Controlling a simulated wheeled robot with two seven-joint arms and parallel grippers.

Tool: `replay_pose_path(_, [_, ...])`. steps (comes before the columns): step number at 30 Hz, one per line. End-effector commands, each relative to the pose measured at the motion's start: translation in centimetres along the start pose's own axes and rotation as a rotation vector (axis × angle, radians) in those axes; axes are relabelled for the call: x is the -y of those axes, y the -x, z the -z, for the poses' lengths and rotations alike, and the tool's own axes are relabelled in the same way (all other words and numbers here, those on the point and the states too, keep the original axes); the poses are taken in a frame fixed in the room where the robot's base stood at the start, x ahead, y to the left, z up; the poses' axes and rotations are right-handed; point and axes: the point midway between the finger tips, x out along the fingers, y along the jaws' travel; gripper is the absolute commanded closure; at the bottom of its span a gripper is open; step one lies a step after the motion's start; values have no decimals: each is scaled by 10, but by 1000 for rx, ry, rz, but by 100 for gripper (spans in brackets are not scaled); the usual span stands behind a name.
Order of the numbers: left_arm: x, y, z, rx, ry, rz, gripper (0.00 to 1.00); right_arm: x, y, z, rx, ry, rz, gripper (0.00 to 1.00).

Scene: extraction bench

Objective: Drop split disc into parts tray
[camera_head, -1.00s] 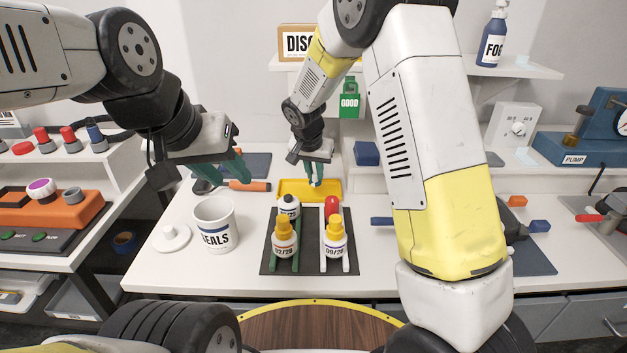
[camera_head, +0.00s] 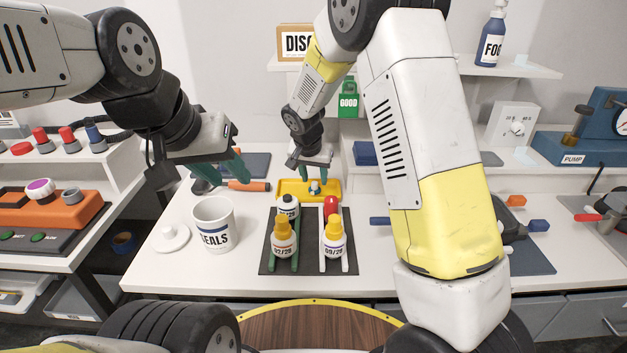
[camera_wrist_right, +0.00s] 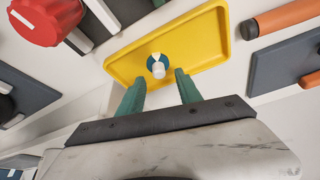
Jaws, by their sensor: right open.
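The split disc (camera_wrist_right: 157,66), teal with a pale wedge and a white stub, lies in the yellow parts tray (camera_wrist_right: 123,66) in the right wrist view. In the head view the disc (camera_head: 314,187) shows small inside the tray (camera_head: 291,190). My right gripper (camera_wrist_right: 159,82) is open and empty, its green fingers spread just above the tray's near side; it also shows in the head view (camera_head: 315,184). My left gripper (camera_head: 228,172) hangs over the bench left of the tray, its green fingers apart with nothing visible between them.
A dark rack with several bottles (camera_head: 333,240) stands in front of the tray. A white SEALS cup (camera_head: 214,226) and its lid (camera_head: 171,238) are at the left. An orange-handled tool (camera_head: 250,186) lies left of the tray. My right arm hides part of the bench.

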Motion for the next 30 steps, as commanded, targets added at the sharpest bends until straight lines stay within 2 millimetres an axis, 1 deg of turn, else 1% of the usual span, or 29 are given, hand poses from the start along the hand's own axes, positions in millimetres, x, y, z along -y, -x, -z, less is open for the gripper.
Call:
replay_pose_path(5, [0, 0, 0, 0, 0, 0, 64, 1, 25, 1, -3, -1, 4, 58])
replay_pose_path(9, [0, 0, 0, 0, 0, 0, 64, 1, 50, 1, -3, 0, 3, 58])
replay_pose_path(12, [0, 0, 0, 0, 0, 0, 64, 0, 64, 0, -2, -1, 2, 58])
replay_pose_path(17, [0, 0, 0, 0, 0, 0, 64, 0, 75, 0, 0, 0, 1, 58])
replay_pose_path(24, [0, 0, 0, 0, 0, 0, 64, -1, 76, 0, 1, 0, 1, 58])
replay_pose_path(26, [0, 0, 0, 0, 0, 0, 64, -5, 80, 0, 3, -1, 5, 58])
replay_pose_path(29, [0, 0, 0, 0, 0, 0, 64, -20, 96, 1, 10, -4, 26, 58])
replay_pose_path(30, [0, 0, 0, 0, 0, 0, 64, -30, 106, 1, 15, -4, 38, 58])
